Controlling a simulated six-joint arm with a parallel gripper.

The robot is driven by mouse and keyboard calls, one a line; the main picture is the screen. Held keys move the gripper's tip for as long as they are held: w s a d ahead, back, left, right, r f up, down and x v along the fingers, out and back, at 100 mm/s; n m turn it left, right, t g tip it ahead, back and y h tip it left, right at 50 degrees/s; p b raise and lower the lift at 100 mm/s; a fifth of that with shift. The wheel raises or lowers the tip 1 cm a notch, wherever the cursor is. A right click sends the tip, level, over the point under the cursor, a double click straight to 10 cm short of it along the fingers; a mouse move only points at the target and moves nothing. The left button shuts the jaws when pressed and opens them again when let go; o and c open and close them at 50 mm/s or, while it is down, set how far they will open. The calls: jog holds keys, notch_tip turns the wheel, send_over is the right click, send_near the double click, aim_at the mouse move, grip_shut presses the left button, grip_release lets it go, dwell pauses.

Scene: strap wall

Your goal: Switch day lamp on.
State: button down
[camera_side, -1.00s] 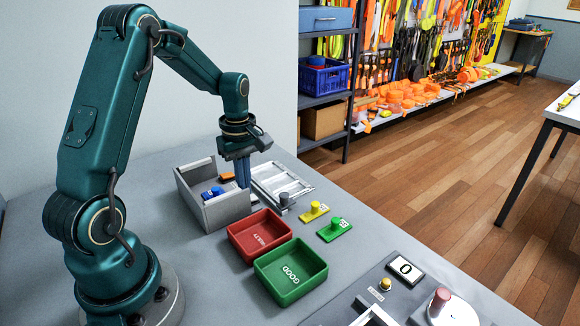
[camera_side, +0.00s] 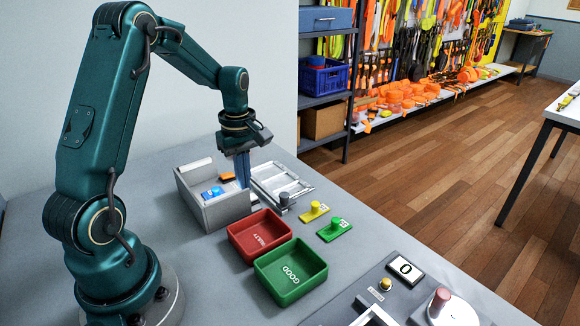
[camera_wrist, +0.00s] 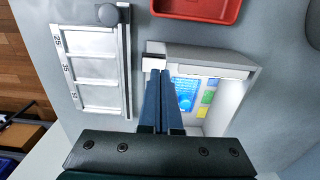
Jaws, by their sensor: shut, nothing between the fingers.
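A grey open-topped box (camera_side: 222,211) stands on the bench; it also shows in the wrist view (camera_wrist: 215,58). Its inside looks brightly lit, with a blue card (camera_wrist: 186,92) and small colour patches on a pale panel. No separate lamp body is clear to me. A small pale and dark block (camera_wrist: 154,60) sits at the box's corner in the wrist view, possibly a switch. My gripper (camera_side: 243,183) is shut and empty, pointing down at the box's right side. In the wrist view its fingertips (camera_wrist: 161,74) are close to that block; I cannot tell whether they touch.
A silver slotted frame with a knob (camera_side: 282,184) lies right of the box. A red tray (camera_side: 258,236) and a green tray (camera_side: 291,272) stand in front. Yellow (camera_side: 314,211) and green (camera_side: 335,229) knobbed plates lie beside them. A control panel (camera_side: 395,282) is at the front right.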

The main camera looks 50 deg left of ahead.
notch_tip(320, 180, up, 6)
jog(key=shift+f, duration=0.1)
dwell(0.4)
jog(key=s+d+r+m+t, duration=0.35)
jog(key=d+r+m, duration=0.35)
jog(key=d+r, duration=0.3)
jog(key=s+d+f+m+t, duration=0.2)
jog(key=s+d+f+m, duration=0.2)
jog(key=m, duration=0.7)
jog(key=s+d, duration=0.2)
jog(key=s, duration=0.1)
jog(key=shift+s+d, duration=0.25)
jog(key=shift+s, duration=0.1)
